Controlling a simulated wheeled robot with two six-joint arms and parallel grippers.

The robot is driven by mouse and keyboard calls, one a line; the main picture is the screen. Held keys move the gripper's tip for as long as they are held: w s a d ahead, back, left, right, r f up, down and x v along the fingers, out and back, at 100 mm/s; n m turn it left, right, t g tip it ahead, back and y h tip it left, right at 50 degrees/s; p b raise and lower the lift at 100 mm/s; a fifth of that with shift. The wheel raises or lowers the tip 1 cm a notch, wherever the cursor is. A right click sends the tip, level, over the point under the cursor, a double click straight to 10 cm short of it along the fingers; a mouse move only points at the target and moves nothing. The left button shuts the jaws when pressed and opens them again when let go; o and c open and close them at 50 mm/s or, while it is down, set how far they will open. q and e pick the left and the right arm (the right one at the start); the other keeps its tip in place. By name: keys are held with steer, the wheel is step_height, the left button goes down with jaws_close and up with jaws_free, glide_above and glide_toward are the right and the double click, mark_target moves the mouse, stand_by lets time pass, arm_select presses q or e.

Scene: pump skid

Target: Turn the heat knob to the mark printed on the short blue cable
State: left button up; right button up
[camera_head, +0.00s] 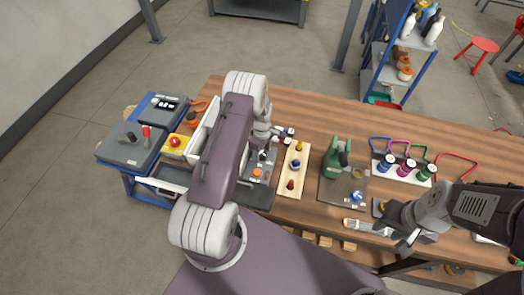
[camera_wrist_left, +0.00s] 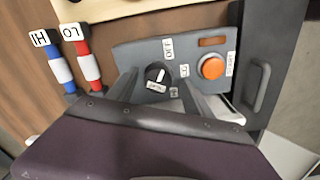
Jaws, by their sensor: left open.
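The black heat knob (camera_wrist_left: 155,71) is on a grey panel (camera_wrist_left: 128,53) in the left wrist view. OFF, LO and HI labels stand around its right side. A white pointer line shows on the knob, but I cannot tell exactly which label it faces. My left gripper (camera_wrist_left: 158,78) is open, its fingers on either side of the knob; contact is unclear. The short blue cable (camera_wrist_left: 60,70) has a white band and a tag reading HI. In the head view my left gripper (camera_head: 263,145) is over the panel. My right gripper (camera_head: 396,232) is at the right; its opening is unclear.
A red cable (camera_wrist_left: 88,65) tagged LO lies beside the blue one. An orange button (camera_wrist_left: 212,67) sits right of the knob, with a handle (camera_wrist_left: 260,88) further right. A green pump (camera_head: 334,160) and coloured spools (camera_head: 405,169) stand on the wooden table (camera_head: 330,118).

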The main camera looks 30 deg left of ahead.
arm_select(q)
steer(key=shift+w+f, duration=0.15)
steer(key=c, duration=0.6)
jaws_close()
arm_select(e)
steer(key=shift+w+f, duration=0.15)
steer(key=shift+w, duration=0.05)
